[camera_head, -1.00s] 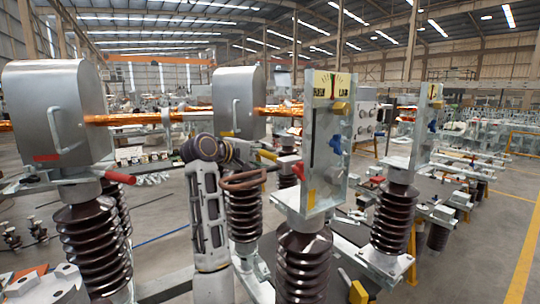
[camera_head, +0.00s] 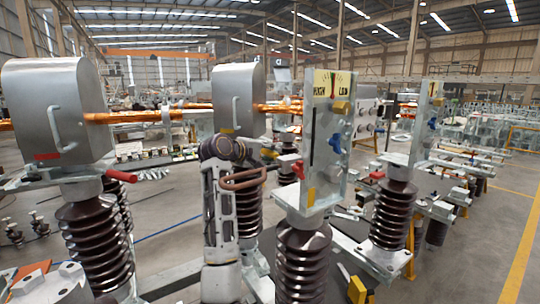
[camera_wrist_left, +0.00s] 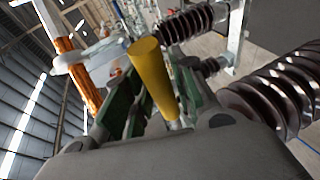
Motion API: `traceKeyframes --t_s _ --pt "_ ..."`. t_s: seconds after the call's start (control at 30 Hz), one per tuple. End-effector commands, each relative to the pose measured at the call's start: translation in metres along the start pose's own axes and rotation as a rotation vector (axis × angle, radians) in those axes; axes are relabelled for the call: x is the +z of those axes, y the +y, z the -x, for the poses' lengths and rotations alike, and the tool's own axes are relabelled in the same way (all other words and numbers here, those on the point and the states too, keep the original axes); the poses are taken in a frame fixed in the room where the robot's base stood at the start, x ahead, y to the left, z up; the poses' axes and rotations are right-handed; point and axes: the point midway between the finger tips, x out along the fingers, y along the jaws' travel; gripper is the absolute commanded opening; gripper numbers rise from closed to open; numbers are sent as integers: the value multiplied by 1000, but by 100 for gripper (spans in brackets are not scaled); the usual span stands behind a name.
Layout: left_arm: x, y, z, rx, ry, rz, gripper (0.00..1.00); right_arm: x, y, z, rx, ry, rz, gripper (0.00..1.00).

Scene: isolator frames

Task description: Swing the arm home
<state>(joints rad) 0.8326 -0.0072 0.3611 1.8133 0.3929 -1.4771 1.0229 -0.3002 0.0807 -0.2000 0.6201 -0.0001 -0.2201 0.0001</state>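In the left wrist view a yellow cylindrical grip (camera_wrist_left: 154,75) stands between the dark green fingers of my left gripper (camera_wrist_left: 162,103), which close in on it from both sides. In the head view my left arm rises at the middle and its dark joint hides most of the gripper. A copper bar (camera_head: 160,115) runs between two grey metal housings (camera_head: 55,105) and (camera_head: 238,98). My right gripper is not seen.
A second upright plate (camera_head: 424,125) stands on another insulator (camera_head: 393,215) to the right. A red-tipped lever (camera_head: 120,176) sticks out at the left housing's base. Open floor (camera_head: 490,235) with a yellow line lies at the far right.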

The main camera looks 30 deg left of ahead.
Motion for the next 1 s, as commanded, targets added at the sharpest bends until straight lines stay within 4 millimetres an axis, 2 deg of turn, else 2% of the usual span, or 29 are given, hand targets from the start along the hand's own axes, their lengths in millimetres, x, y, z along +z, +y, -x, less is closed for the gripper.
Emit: traceKeyframes --t_s 0.03,0.17,0.53,1.0 --pt "0 0 0 0 0 0 15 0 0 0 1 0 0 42" --pt "0 0 0 0 0 0 0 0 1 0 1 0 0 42" --pt "-2 -2 2 -1 -9 -2 0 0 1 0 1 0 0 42" --pt "-11 -10 27 7 -126 -33 0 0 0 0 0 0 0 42"
